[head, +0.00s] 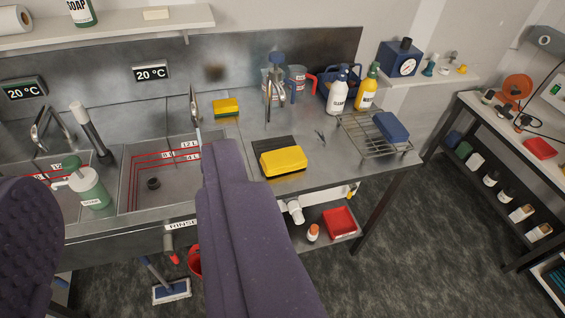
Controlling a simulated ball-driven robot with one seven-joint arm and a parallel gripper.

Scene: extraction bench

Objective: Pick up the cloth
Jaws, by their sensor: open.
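A thick yellow piece (283,161), which looks like a folded cloth, lies on a dark ribbed mat (288,143) on the steel bench, right of the sink. A blue soft-looking block (391,127) lies on a wire rack (362,141) farther right; I cannot tell whether it is a cloth or a sponge. My purple arm crosses the lower middle of the view and ends left of the yellow piece. My gripper does not show, and nothing visible touches the yellow piece.
A yellow-green sponge (226,107) lies behind the sink (153,184). A white spray bottle (338,91) and a yellow bottle (367,88) stand at the back. A soap pump bottle (92,187) stands left. The floor (430,250) is open between bench and right-hand shelf.

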